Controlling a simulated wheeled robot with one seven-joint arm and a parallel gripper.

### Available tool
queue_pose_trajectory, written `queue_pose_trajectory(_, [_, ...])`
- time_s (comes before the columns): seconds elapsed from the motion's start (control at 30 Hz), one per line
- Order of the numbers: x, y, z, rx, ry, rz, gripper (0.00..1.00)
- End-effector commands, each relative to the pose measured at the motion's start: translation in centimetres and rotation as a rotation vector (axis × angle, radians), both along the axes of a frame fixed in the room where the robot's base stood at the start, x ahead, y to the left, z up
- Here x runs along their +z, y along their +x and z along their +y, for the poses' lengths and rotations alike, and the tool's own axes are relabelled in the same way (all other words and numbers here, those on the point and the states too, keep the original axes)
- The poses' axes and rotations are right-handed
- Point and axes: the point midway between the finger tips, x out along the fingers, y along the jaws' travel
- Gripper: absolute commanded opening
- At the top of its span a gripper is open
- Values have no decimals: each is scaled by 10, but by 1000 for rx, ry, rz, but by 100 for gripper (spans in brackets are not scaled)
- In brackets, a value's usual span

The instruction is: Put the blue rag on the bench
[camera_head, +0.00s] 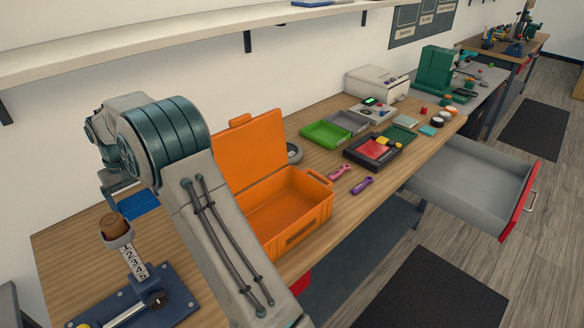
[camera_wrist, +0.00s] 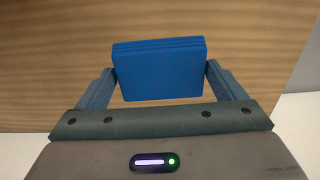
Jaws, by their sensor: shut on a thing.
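The blue rag (camera_wrist: 160,72) is a folded, layered block in the wrist view. My gripper (camera_wrist: 160,85) is shut on it, with one finger at each side. In the head view the rag (camera_head: 138,205) shows as a blue patch low beside my arm, partly hidden by it. The wooden bench (camera_head: 85,245) runs along the wall, and its wood grain fills the wrist view behind the rag. I cannot tell whether the rag touches the bench top.
An open orange toolbox (camera_head: 285,215) stands right of my arm. A blue lever device (camera_head: 140,300) is at the near left. Trays (camera_head: 325,134) and small tools lie farther along. A grey drawer (camera_head: 475,170) stands open. A shelf (camera_head: 150,45) hangs above.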

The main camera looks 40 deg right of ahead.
Motion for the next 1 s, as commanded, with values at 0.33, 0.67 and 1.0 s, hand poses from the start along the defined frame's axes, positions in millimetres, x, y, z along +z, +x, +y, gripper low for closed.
queue_pose_trajectory(0.33, [-7,-2,0,-8,-1,1,68])
queue_pose_trajectory(0.67, [-46,-22,66,-4,-1,4,68])
queue_pose_trajectory(1.0, [-74,-33,106,-10,-1,0,68])
